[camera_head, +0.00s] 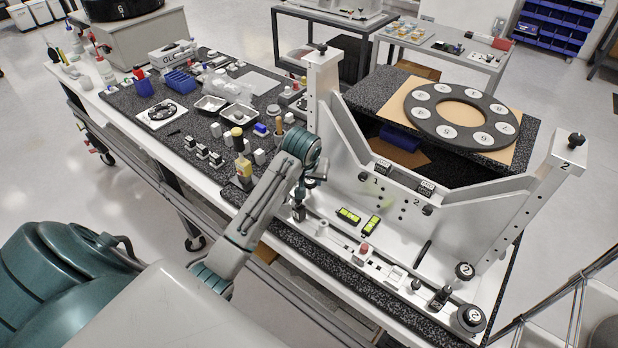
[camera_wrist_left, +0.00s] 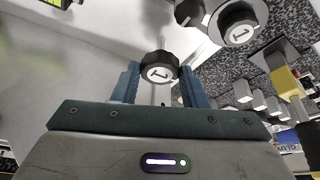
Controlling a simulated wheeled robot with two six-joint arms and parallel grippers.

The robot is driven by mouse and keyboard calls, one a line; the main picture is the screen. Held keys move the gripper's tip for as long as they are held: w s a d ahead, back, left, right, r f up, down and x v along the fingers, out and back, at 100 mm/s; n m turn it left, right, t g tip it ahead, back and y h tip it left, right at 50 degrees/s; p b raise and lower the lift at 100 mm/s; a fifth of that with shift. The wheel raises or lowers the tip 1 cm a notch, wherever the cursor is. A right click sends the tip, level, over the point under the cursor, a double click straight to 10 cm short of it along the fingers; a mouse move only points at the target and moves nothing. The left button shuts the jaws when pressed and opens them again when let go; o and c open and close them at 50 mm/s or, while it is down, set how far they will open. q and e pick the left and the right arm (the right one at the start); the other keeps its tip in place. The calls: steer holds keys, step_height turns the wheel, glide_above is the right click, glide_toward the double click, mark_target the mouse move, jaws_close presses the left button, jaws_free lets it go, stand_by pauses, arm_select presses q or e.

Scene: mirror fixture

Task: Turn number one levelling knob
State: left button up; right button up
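The mirror fixture (camera_head: 385,262) is a pale frame on a dark speckled slab. My left gripper (camera_head: 312,182) is over its left end in the head view, where the arm hides most of the number one knobs. In the left wrist view a black knob with a white face marked 1 (camera_wrist_left: 158,68) sits between the blue fingertips of my left gripper (camera_wrist_left: 160,72). Both fingers meet its rim with no clear gap. A second black knob marked 1 (camera_wrist_left: 240,24) shows beyond, to the right, apart from the fingers. My right gripper is out of view.
Knobs marked 2 (camera_head: 470,318) stand at the fixture's right end. Two green spirit levels (camera_head: 348,215) lie in its middle. A dark ring with numbered discs (camera_head: 462,116) is behind. A bottle (camera_head: 242,165), trays (camera_head: 238,114) and small blocks crowd the bench left of my arm.

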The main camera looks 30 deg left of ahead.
arm_select(q)
steer(key=shift+a+m+h, duration=0.1)
steer(key=shift+m+h, duration=0.5)
steer(key=shift+m, duration=0.9)
steer(key=shift+c, duration=0.2)
steer(key=o, duration=1)
steer(key=b+v, duration=0.3)
steer(key=v, duration=0.7)
steer(key=shift+s+r, duration=0.3)
steer(key=shift+r, duration=0.05)
steer(key=shift+f, duration=0.1)
